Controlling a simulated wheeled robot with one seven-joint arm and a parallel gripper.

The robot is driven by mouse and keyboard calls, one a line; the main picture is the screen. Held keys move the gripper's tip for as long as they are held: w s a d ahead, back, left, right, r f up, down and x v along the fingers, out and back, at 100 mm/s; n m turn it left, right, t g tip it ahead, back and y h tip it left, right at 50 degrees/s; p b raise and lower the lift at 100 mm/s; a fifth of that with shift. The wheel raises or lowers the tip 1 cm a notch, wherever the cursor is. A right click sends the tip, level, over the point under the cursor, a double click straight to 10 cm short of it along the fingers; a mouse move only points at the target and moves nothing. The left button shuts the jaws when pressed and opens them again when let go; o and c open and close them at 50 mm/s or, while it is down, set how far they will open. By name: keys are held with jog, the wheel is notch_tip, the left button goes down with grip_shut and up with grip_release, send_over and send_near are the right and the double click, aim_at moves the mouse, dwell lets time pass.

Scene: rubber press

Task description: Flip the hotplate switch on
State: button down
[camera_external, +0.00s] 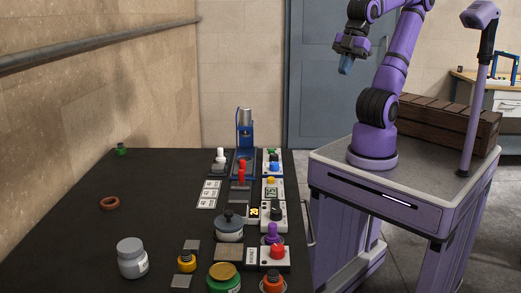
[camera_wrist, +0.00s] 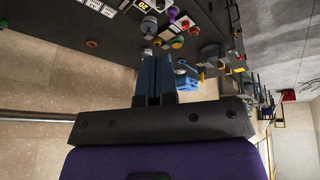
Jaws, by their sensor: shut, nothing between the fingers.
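My gripper (camera_external: 345,65) is high above and to the right of the dark table (camera_external: 75,240), with nothing held. In the wrist view its blue fingers (camera_wrist: 155,75) lie together. A lidded grey pot (camera_external: 229,231) stands beside a small lit yellow display (camera_external: 253,212); the display also shows at the top of the wrist view (camera_wrist: 143,4). To its right is a white box with a dark knob (camera_external: 267,212). Below are a purple knob (camera_external: 272,232) and a red knob (camera_external: 277,251) on a white box. I cannot tell which control is the hotplate switch, or its position.
A blue press (camera_external: 245,130) stands at the table's back. A red-handled lever (camera_external: 241,172) is in front of it. Jars, including a grey one (camera_external: 132,260) and a green one (camera_external: 224,280), stand near the front. The table's left side is mostly clear.

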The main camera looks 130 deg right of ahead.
jog(key=w+f+n+g, duration=0.2)
jog(key=w+n, duration=0.3)
jog(key=w, duration=0.1)
jog(key=n+g, duration=0.4)
jog(key=n, duration=1.6)
send_over(275, 200)
jog(key=w+a, duration=0.2)
notch_tip(275, 200, down, 20)
jog(key=shift+r+h, duration=0.25)
jog(key=shift+h, duration=0.15)
jog(key=shift+s+d, duration=0.1)
jog(key=f, duration=0.4)
jog(key=s+d+f, duration=0.1)
jog(key=f, duration=0.8)
jog(key=shift+s+d+f, duration=0.25)
jog(key=shift+s+f, duration=0.05)
jog(key=shift+f, duration=0.1)
